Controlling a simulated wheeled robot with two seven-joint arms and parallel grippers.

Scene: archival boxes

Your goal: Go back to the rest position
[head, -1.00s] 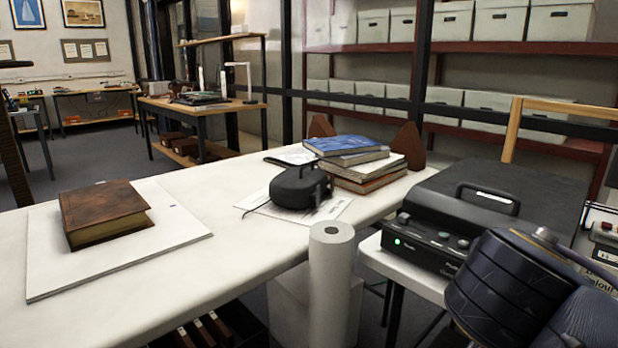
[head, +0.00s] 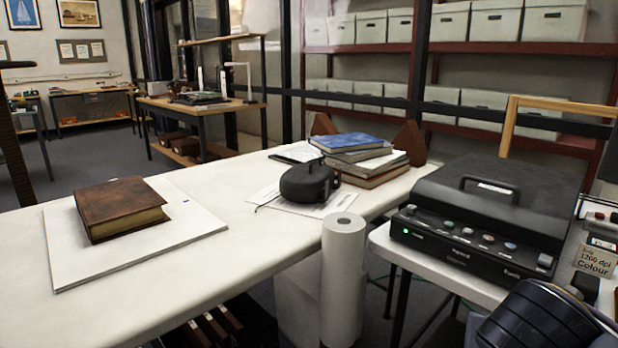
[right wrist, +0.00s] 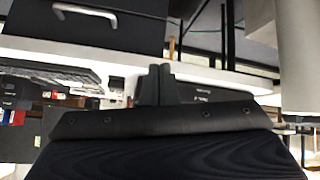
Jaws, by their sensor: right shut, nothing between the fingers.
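My right gripper (right wrist: 158,82) shows in the right wrist view with its two dark fingers together and nothing between them. In the head view a dark, rounded part of my right arm (head: 540,318) is at the lower right corner, in front of the black scanner-like machine (head: 470,215); the fingers are not visible there. My left arm and left gripper are not in view.
A white table (head: 120,310) bears a brown book (head: 122,205) on a white board, a black round case (head: 305,182) and a stack of books (head: 362,160). A white roll (head: 343,280) stands upright between it and the machine's table.

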